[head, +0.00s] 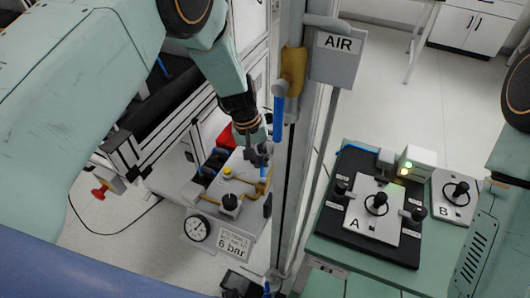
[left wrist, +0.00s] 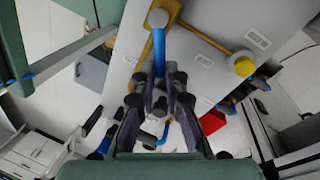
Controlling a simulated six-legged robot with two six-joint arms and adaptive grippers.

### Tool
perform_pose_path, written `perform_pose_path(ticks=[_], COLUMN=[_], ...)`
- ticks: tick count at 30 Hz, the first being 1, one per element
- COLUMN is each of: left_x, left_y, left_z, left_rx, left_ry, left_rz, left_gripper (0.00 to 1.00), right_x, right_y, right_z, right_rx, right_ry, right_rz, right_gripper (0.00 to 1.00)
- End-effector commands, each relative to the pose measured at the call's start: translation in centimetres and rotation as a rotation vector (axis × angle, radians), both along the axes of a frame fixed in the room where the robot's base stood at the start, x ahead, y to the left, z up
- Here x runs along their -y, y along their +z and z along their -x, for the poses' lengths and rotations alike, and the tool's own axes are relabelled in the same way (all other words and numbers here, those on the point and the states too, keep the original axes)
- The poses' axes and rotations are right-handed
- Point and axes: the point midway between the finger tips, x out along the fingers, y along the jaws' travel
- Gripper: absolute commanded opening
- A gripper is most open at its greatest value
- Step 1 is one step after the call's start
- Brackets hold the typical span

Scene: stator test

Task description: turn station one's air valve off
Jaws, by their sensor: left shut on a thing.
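My left gripper (head: 258,156) reaches down beside the grey post, over the station's pale panel. In the left wrist view its fingers (left wrist: 160,88) are shut on the free end of a blue valve lever (left wrist: 160,50). The lever runs from a round pivot on brass pipe (left wrist: 210,40) to the fingers. In the head view a little blue (head: 263,172) shows just below the gripper; the pivot is hidden there. Another blue handle (head: 279,98) hangs from a brass valve (head: 293,68) on the post beside the AIR sign (head: 338,42). My right gripper is out of view.
The post (head: 292,160) stands close right of my left gripper. A round gauge (head: 197,229) and a "6 bar" plate (head: 233,243) sit below. A green bench (head: 335,258) at right carries plates A (head: 362,215) and B (head: 441,204). A yellow knob (left wrist: 243,65) is near the lever.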

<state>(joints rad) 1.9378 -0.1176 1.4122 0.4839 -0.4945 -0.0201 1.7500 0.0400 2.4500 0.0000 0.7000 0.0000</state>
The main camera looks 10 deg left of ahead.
Motion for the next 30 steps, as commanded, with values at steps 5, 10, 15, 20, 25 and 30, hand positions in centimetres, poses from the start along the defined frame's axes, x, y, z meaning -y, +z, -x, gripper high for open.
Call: perform_pose_path(ticks=[5,10,15,20,25,30], left_x=[-0.9,-1.6,-2.2,-2.6,-3.0,-3.2], left_y=[0.3,0.3,0.2,0.3,0.2,0.1], left_z=[0.5,1.0,1.7,2.3,3.0,3.7], left_rx=[-0.002,-0.002,-0.002,-0.001,0.0,0.0], left_ry=[0.167,0.33,0.49,0.641,0.789,0.913], left_rz=[-0.001,-0.001,-0.001,-0.001,-0.002,-0.002], left_gripper=[0.0,0.0,0.0,0.0,0.0,0.0], right_x=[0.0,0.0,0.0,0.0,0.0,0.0], right_y=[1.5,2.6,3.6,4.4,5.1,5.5], right_z=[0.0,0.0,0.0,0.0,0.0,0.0], right_rx=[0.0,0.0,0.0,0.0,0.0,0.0], right_ry=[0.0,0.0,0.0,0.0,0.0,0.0], right_rz=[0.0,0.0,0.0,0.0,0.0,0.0], right_gripper=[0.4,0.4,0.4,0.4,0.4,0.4])
